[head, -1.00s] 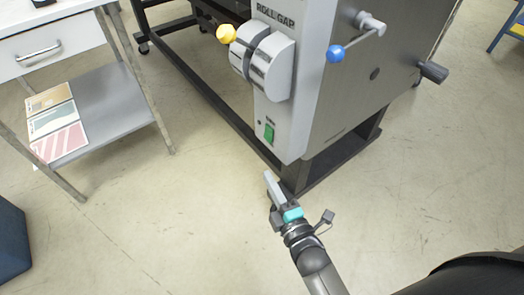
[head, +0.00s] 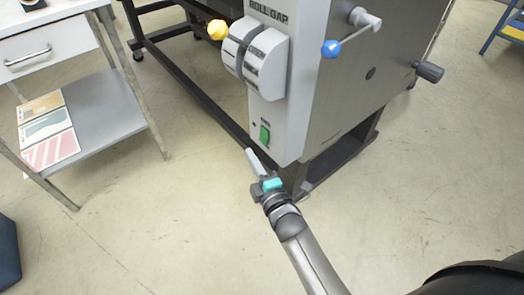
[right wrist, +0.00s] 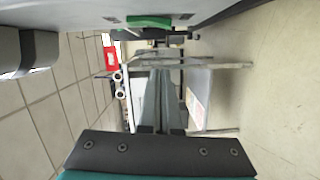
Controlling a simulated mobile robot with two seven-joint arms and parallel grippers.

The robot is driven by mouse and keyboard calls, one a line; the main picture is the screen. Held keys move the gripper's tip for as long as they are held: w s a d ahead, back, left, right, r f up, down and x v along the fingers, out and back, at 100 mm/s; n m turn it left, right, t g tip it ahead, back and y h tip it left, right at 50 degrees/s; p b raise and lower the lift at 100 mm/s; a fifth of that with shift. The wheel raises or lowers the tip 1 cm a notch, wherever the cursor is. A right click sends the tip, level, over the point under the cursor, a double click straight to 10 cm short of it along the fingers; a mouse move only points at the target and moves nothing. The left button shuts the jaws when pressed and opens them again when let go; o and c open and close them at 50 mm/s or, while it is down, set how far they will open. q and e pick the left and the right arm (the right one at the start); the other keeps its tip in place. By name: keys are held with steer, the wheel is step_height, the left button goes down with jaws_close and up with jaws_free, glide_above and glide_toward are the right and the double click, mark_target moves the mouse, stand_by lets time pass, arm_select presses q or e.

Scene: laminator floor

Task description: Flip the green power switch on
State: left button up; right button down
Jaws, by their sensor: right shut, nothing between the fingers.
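The green power switch (head: 264,134) sits low on the light grey front panel of the machine (head: 283,140), under the roll gap unit. It also shows at the top of the right wrist view (right wrist: 148,22), seen at a steep angle. I cannot tell from its tilt whether it is on or off. My right gripper (head: 251,157) is shut and empty, its fingertips a little below and left of the switch in the head view; contact is not visible. Its fingers also show in the right wrist view (right wrist: 161,85). My left gripper is in neither view.
A blue-knobbed crank (head: 331,49) is on the machine's side. A drawer table with a lower shelf (head: 110,115) stands left. The floor (head: 160,225) in front is clear.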

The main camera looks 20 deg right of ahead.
mark_target(264, 135)
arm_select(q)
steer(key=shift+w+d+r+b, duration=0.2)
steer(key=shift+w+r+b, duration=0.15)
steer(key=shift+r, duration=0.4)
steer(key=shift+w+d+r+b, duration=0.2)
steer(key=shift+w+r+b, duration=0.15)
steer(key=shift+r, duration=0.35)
arm_select(e)
steer(key=shift+w+d+f, duration=0.15)
steer(key=shift+w+d, duration=0.55)
steer(key=shift+d, duration=0.2)
steer(key=shift+w+d+f, duration=0.1)
steer(key=shift+w+d, duration=0.55)
steer(key=shift+d, duration=0.25)
steer(key=shift+w+d+f+n+b, duration=0.15)
steer(key=shift+d+f+n+b, duration=0.1)
steer(key=shift+d+n+b, duration=0.2)
steer(key=shift+r, duration=0.1)
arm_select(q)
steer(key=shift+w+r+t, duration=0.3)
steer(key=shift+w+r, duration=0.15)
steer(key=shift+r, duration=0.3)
arm_select(e)
steer(key=shift+a, duration=0.1)
